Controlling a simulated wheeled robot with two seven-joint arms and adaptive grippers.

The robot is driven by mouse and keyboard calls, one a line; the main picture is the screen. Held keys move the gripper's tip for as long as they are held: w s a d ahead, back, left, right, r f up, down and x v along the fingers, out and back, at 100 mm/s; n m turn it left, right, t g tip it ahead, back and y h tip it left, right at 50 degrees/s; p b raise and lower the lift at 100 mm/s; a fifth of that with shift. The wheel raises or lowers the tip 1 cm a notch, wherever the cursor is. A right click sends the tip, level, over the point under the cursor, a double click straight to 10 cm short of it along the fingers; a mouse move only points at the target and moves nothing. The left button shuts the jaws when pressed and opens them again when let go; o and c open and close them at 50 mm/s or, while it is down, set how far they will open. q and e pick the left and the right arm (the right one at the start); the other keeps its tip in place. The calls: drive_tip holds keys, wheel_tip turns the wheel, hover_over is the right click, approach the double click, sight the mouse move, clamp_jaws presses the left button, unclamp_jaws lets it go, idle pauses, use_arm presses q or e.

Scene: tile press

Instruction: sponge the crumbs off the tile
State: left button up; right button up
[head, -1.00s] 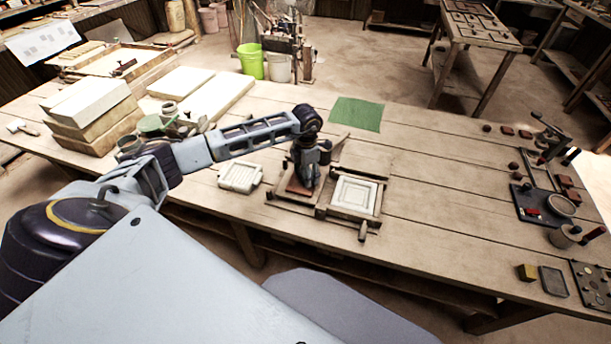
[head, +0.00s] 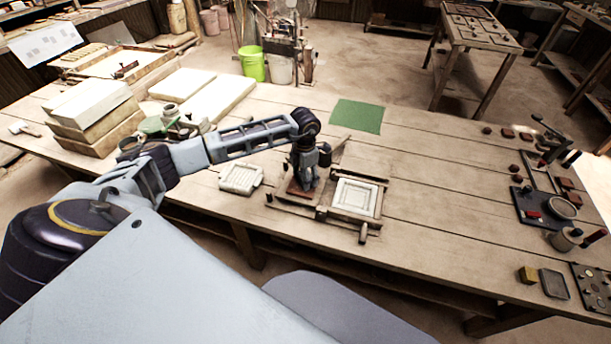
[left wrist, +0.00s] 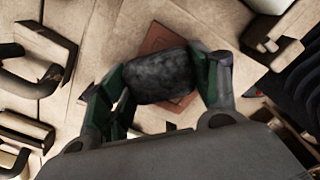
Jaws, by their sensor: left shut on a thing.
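My left gripper (head: 303,183) points down over the reddish-brown tile (head: 293,192) on the press at the table's middle. In the left wrist view the left gripper (left wrist: 161,80) is shut on a dark grey, rounded sponge (left wrist: 160,76), with a finger on each side. The tile (left wrist: 163,38) shows behind the sponge, which hides much of it. I cannot tell whether the sponge touches the tile. No crumbs can be made out. My right gripper is not in view.
A wooden frame with a pale panel (head: 355,196) sits just right of the tile. A white moulded block (head: 240,178) lies to the left. A green mat (head: 357,116) lies behind. A yellow block (head: 527,274) and tools stand far right. The table between is clear.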

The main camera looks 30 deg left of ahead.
use_arm(q)
drive_tip(key=shift+s+a+f, duration=0.1)
drive_tip(key=shift+s, duration=0.1)
drive_tip(key=shift+s+a, duration=0.15)
drive_tip(key=shift+s, duration=0.15)
idle(0.4)
